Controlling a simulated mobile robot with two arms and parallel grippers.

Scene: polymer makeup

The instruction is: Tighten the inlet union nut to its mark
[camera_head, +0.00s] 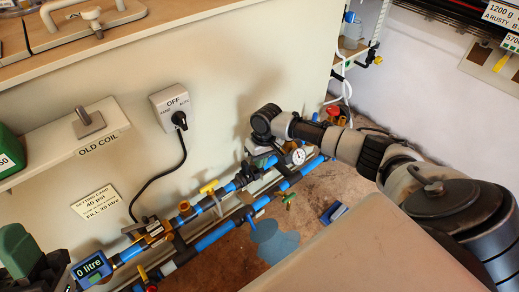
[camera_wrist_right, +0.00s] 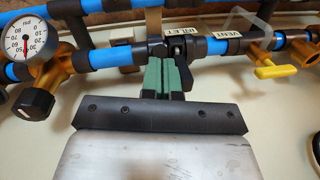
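The inlet union nut (camera_wrist_right: 182,47) is a black fitting on the blue pipe, beside an upside-down INLET label, in the right wrist view. My right gripper (camera_wrist_right: 163,64) has green finger pads close together, with only a thin dark line between them. Its tips are at the pipe, right beside the nut's left side. I cannot tell whether they touch it or pinch a thin part of it. In the head view my right gripper (camera_head: 262,163) is down at the pipes, largely hidden by its wrist. The nut's mark cannot be made out.
A pressure gauge (camera_wrist_right: 26,42) sits left of the nut in the wrist view. A yellow valve handle (camera_wrist_right: 278,71) is at right, near a VENT label (camera_wrist_right: 233,35). In the head view a blue patch (camera_head: 272,242) lies on the brown floor, and a black cable (camera_head: 157,187) hangs on the wall.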

